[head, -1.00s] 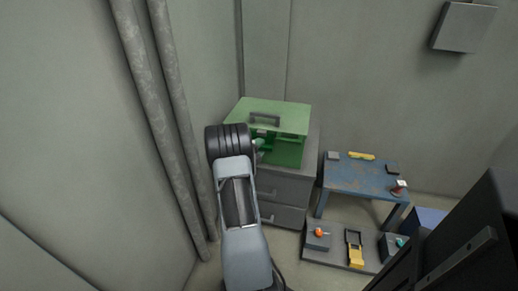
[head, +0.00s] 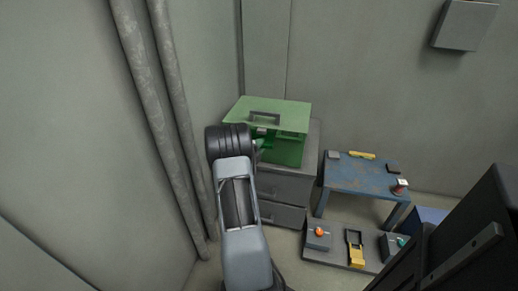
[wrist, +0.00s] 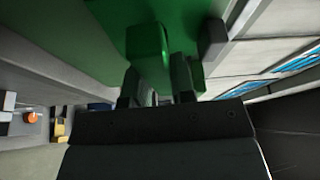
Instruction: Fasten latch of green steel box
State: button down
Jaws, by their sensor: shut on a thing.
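The green steel box (head: 289,153) stands on a grey drawer cabinet. Its lighter green lid (head: 285,109) carries a dark grey handle (head: 265,117). The lid's front edge seems to stand a little raised above the dark front opening, though the arm hides the left part. My gripper (head: 261,145) is at the front left of the box, largely hidden behind my wrist. In the wrist view my gripper (wrist: 157,90) has its dark fingers closed around a green part (wrist: 150,55) at the box front. This looks like the latch, but its shape is partly hidden.
The grey drawer cabinet (head: 284,188) stands against the wall. Vertical pipes (head: 165,110) run close to the left of my arm. A worn blue table (head: 365,175) with small items is at the right. A low grey board (head: 336,256) with several devices lies before it.

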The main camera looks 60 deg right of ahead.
jog(key=n+b, duration=0.1)
jog(key=n+h+b, duration=0.1)
jog(key=n+b, duration=0.1)
jog(key=shift+f+n+t, duration=0.3)
jog(key=shift+f, duration=0.05)
jog(key=n+t+h+b, duration=0.1)
jog(key=n+b, duration=0.3)
jog(key=n, duration=0.1)
jog(key=shift+t+h, duration=0.4)
jog(key=n+t+b, duration=0.1)
jog(key=n, duration=0.2)
jog(key=n+t+b, duration=0.1)
jog(key=n+b, duration=0.1)
jog(key=n, duration=0.1)
jog(key=shift+s+t+h, duration=0.1)
jog(key=shift+t+h, duration=0.2)
jog(key=shift+h, duration=0.1)
jog(key=n+t+b, duration=0.1)
jog(key=n, duration=0.2)
jog(key=n+t+b, duration=0.1)
jog(key=n+t, duration=0.1)
jog(key=n, duration=0.1)
jog(key=shift+r+y, duration=0.1)
jog(key=shift+y, duration=0.2)
jog(key=shift+n+t, duration=0.3)
jog(key=shift+n, duration=0.2)
jog(key=c, duration=1)
grip_release()
jog(key=shift+o, duration=0.2)
